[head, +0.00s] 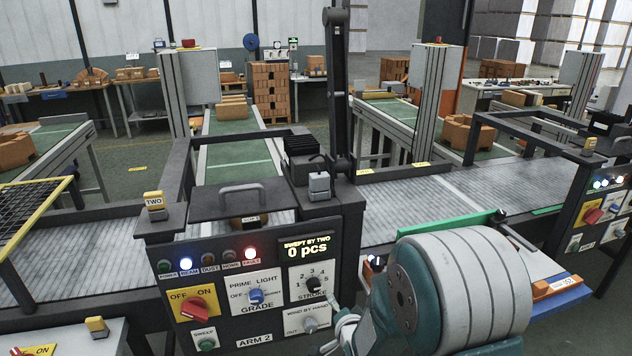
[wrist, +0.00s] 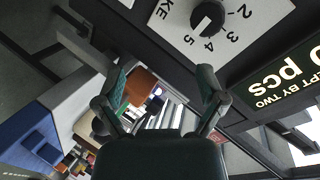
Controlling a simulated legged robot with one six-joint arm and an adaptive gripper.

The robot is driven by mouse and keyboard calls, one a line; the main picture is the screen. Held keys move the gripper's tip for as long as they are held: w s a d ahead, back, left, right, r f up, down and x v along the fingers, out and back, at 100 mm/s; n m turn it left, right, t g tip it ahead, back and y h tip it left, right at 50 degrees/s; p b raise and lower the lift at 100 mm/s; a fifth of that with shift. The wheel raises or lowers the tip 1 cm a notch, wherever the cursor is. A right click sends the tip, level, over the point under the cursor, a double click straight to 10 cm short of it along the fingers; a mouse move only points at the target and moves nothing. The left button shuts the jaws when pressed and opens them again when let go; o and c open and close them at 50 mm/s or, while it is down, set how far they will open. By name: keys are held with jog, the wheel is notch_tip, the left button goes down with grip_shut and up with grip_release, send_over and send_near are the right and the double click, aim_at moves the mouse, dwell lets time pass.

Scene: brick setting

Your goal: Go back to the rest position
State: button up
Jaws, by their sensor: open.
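My gripper (wrist: 166,95) is open and empty in the wrist view, its two dark fingers spread apart. It is close to the ARM 2 control panel, with the black STROKE knob (wrist: 208,17) beyond the fingertips and not between them. In the head view, my grey and teal arm reaches in front of the panel's lower right. There the gripper is mostly hidden by the arm. The STROKE knob (head: 313,284) stands uncovered, and the WIND BY HAND knob (head: 310,324) is just left of the arm.
The panel has a red switch (head: 193,306), a blue GRADE knob (head: 256,295) and a lit display (head: 307,249) reading "SWEPT BY TWO 0 pcs". A grey roller conveyor (head: 440,200) runs behind. A blue tray (head: 555,300) lies right of my arm. A dark post (head: 337,90) rises behind the panel.

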jog(key=s+d+r+n+g+h, duration=0.1)
jog(key=s+d+r+n+g, duration=0.2)
jog(key=r, duration=0.6)
jog(key=s+d+r+n+g, duration=0.1)
jog(key=s+d+r+n, duration=0.1)
jog(key=s, duration=0.6)
jog(key=s+d+r+n+g+h, duration=0.1)
jog(key=s+r, duration=0.3)
jog(key=s, duration=0.5)
jog(key=s+d+r+n+g, duration=0.2)
jog(key=s+d+r+n, duration=0.1)
jog(key=s, duration=0.5)
jog(key=shift+s+d+r+g, duration=0.35)
jog(key=shift+r+g, duration=0.05)
jog(key=shift+r, duration=0.2)
